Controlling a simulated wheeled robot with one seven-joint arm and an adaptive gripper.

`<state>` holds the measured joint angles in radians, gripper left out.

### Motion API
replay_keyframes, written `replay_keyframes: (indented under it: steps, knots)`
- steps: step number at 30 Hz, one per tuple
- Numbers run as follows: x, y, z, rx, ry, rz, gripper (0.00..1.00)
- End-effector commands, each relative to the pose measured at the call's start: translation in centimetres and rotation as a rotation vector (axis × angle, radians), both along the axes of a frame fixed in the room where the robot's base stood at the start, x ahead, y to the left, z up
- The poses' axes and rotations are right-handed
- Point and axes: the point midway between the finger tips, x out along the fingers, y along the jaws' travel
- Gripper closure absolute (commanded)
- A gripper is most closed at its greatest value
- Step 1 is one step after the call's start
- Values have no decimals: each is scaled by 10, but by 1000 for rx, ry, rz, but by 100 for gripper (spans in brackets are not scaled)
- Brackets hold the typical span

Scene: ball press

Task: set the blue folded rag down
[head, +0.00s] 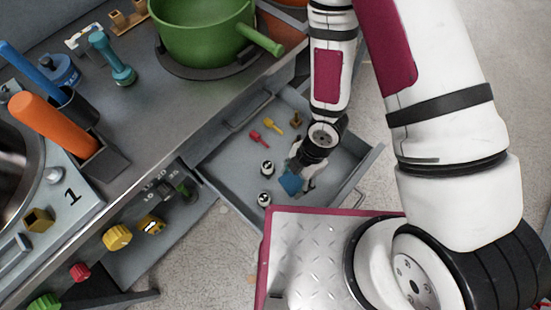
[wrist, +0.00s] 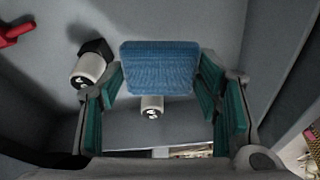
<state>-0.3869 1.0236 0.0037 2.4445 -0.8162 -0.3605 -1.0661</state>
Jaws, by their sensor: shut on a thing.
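The blue folded rag (head: 291,183) is in the open drawer (head: 230,172), below my gripper (head: 302,176) in the head view. In the wrist view the rag (wrist: 158,66) lies between the teal-padded fingers of my gripper (wrist: 163,82), which is shut on it. The rag looks level and compact. I cannot tell whether its underside touches the drawer floor. My arm hides part of the drawer's right side.
A green pot (head: 204,30) stands on the counter above. Drawer walls surround my gripper.

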Motion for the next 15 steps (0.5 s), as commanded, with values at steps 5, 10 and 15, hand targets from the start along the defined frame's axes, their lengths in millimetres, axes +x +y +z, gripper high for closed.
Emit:
replay_keyframes:
  steps: [5, 10, 15]
  knots:
    - [-37, 1, -13, -4, 3, 164, 69]
    - [-54, 0, -16, -1, 0, 239, 69]
    - [-45, 2, -19, 3, -3, 252, 69]
